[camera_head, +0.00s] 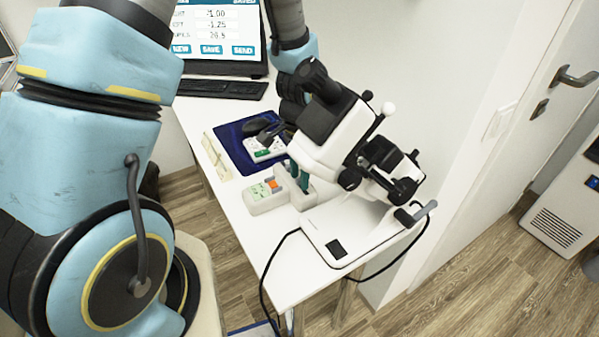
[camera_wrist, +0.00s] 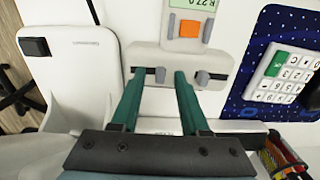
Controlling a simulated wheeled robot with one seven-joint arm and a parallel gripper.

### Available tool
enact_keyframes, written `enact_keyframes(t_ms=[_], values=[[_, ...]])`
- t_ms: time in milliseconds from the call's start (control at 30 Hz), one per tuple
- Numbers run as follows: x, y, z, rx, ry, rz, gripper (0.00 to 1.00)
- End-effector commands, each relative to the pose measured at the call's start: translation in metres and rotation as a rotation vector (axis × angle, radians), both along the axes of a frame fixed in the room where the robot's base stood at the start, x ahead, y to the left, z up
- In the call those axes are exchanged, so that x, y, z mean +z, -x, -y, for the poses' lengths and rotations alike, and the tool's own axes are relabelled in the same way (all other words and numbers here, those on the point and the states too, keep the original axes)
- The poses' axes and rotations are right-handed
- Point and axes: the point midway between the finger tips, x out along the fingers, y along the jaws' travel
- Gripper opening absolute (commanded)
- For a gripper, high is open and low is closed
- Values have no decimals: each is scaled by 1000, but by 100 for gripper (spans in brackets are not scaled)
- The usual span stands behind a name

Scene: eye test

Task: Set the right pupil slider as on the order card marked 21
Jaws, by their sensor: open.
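The pupil meter (camera_wrist: 143,55) is a pale box with an orange button (camera_wrist: 190,29) and a green display (camera_wrist: 194,4) that seems to read R 27.0, upside down. Two grey slider knobs, left (camera_wrist: 160,75) and right (camera_wrist: 202,79), sit in slots on its near side. My gripper (camera_wrist: 158,76) is open, with its teal fingers on either side of the left-hand knob; contact cannot be told. The right-hand knob is outside the fingers. In the head view the meter (camera_head: 258,200) stands beside my gripper. No card marked 21 is readable.
A white keypad (camera_wrist: 285,74) lies on a dark blue starry mat (camera_wrist: 258,38). A monitor (camera_head: 217,30) and keyboard (camera_head: 222,88) are at the back.

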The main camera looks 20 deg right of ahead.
Motion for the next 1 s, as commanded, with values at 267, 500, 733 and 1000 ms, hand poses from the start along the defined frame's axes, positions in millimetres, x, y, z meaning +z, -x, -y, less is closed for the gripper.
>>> enact_keyframes(t_ms=[267,500,733,1000], values=[[-1,0,0,1,0,0,44],[-1,0,0,1,0,0,17],[-1,0,0,1,0,0,0],[-1,0,0,1,0,0,0]])
